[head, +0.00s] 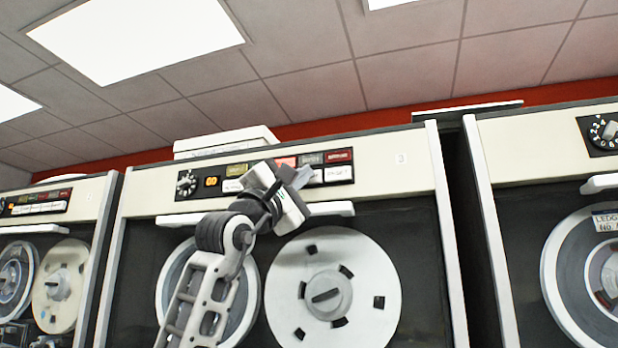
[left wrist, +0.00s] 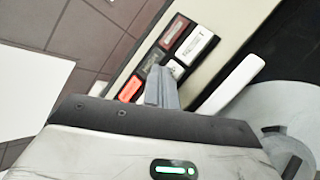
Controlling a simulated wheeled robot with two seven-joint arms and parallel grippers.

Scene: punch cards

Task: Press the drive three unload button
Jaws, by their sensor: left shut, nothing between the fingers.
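The drive marked 3 is the middle cabinet, with its number label (head: 400,158) at the right of its cream top band. Its button panel (head: 342,160) has a top row of coloured buttons and a lower row of white ones. The lettering is too small to tell which is unload. My left gripper (head: 301,177) is shut and empty in front of the panel, hiding part of the lower row. In the left wrist view the closed fingers (left wrist: 157,84) overlap the panel beside a white button (left wrist: 194,47) and a lit orange button (left wrist: 130,89). Contact cannot be told.
A white handle bar (head: 325,209) juts out below the panel. A dial (head: 187,184) is at the panel's left, and a tape reel (head: 345,290) is below. Similar drives stand left (head: 85,215) and right (head: 490,190).

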